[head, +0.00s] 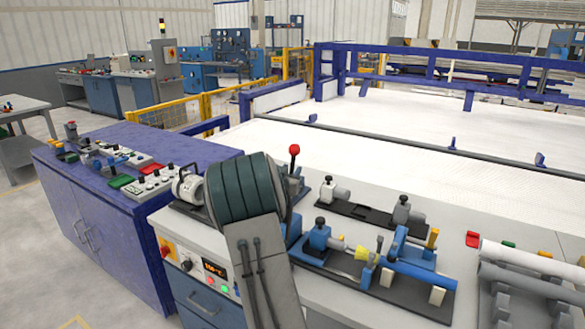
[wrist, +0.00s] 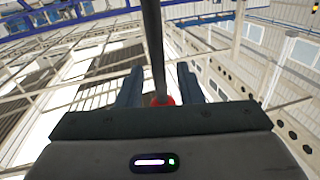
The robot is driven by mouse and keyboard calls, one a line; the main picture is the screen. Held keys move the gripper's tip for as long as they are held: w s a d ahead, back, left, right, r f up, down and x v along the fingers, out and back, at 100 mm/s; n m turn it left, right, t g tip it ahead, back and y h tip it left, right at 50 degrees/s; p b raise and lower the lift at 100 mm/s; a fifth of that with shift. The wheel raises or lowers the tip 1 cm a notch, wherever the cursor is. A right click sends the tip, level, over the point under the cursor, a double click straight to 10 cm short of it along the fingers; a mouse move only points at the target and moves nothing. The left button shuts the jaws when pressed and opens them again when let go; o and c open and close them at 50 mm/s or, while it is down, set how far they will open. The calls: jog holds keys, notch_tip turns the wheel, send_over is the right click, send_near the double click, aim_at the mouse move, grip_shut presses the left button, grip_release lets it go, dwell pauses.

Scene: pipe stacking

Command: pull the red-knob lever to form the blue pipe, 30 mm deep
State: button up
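The red-knob lever (head: 294,150) stands upright just right of my arm's dark green joint in the head view. Its foot is hidden. In the wrist view the dark lever rod (wrist: 155,45) runs down from the top edge to the red knob (wrist: 163,100), partly hidden by my gripper's body. My gripper (wrist: 160,83) has its two fingers apart, with rod and knob seen in the gap. Space shows on both sides, and no contact is visible. My gripper is hidden behind my arm in the head view.
A second fixture with grey clamps (head: 403,212) sits behind the pipe. Grey pipes (head: 530,258) lie at the right. A control panel (head: 214,270) is on the bench front. A blue cabinet (head: 115,225) stands left. A broad white surface (head: 420,140) lies behind the bench.

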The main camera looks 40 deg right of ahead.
jog(key=shift+x, duration=0.85)
grip_shut()
jog(key=shift+d, duration=0.15)
jog(key=shift+s+a+f+b, duration=0.1)
jog(key=shift+a+b, duration=0.1)
jog(key=shift+b, duration=0.2)
